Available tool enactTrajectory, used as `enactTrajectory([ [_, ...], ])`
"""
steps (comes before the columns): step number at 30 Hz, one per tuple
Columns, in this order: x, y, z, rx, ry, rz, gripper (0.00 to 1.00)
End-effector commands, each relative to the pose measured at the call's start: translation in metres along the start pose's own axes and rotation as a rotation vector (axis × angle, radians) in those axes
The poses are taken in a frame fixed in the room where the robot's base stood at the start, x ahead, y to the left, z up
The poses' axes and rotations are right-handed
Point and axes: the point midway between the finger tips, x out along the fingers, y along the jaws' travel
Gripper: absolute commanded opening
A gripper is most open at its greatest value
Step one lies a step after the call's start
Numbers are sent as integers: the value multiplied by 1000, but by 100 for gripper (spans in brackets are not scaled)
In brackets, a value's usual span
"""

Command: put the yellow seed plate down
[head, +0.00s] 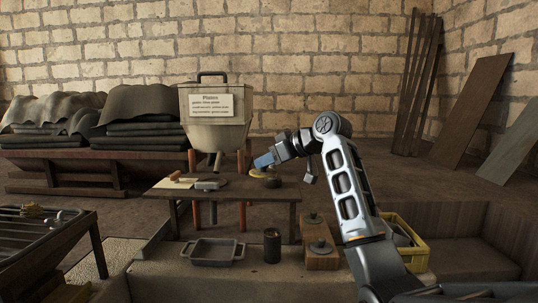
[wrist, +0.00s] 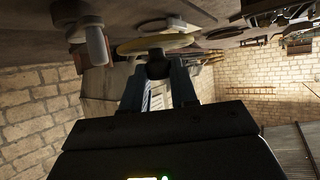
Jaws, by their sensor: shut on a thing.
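The yellow seed plate (head: 257,173) is a thin round disc low over the right part of the small wooden table. In the wrist view the plate (wrist: 142,45) has a dark knob (wrist: 158,68) on it. My gripper (head: 268,161) is shut on that knob; its two fingers (wrist: 158,78) stand on either side of it in the wrist view. The plate looks about level with the tabletop (head: 225,195). I cannot tell whether it touches the table. A dark round thing (head: 272,182) is right beside it, partly hidden.
On the table lie a grey block (head: 210,184) and a pale sheet with a brown-handled tool (head: 182,179). A hopper (head: 216,135) with a "Plates" sign (head: 211,106) stands behind. Below are a grey tray (head: 212,252), a dark cylinder (head: 272,245) and a yellow crate (head: 413,258).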

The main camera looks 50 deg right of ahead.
Motion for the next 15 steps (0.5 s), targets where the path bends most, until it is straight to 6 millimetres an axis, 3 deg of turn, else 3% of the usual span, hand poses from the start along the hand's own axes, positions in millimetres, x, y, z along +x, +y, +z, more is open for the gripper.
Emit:
enactTrajectory([
  [9, 12, -38, 47, 5, -2, 3, 0],
  [15, 25, -86, 106, 11, -5, 7, 0],
])
